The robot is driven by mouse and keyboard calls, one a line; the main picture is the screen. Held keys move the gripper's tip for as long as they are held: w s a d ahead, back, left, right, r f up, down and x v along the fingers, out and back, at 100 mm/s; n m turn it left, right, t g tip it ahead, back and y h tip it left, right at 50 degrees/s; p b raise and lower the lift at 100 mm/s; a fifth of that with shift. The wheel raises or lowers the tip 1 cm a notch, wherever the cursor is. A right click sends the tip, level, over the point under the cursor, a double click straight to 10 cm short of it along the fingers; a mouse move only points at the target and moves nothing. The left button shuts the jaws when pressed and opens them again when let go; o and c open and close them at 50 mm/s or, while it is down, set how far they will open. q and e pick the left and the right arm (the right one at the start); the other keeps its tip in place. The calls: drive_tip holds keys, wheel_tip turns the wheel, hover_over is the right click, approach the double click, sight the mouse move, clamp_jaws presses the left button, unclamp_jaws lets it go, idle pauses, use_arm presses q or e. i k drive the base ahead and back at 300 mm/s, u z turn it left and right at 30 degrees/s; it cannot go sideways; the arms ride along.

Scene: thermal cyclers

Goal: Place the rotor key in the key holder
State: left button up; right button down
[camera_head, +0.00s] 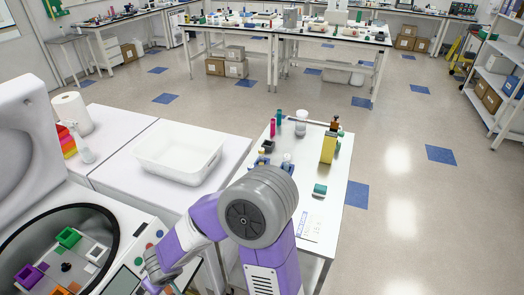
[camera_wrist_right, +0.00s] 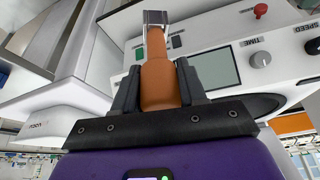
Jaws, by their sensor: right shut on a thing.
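The rotor key (camera_wrist_right: 160,72) has an orange-brown handle and a square metal end. It fills the middle of the right wrist view, with the metal end pointing away from the gripper. My right gripper (camera_wrist_right: 157,80) is shut on the handle, one dark finger on each side. In the head view my right arm reaches down to the left, beside the centrifuge's front panel; the key cannot be made out there. I cannot pick out the key holder in either view. My left gripper is not in view.
The open centrifuge bowl (camera_head: 22,245) holds coloured tube buckets. Its panel has a screen (camera_wrist_right: 212,72) and a red button (camera_wrist_right: 261,10). A white tub (camera_head: 180,155) stands on the counter behind. A side table (camera_head: 322,203) carries bottles and a yellow container (camera_head: 328,148).

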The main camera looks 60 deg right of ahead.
sight(267, 148)
drive_tip(key=z, duration=3.95)
drive_tip(key=i, duration=3.2)
drive_tip(key=u, duration=1.95)
drive_tip(key=i, duration=3.4)
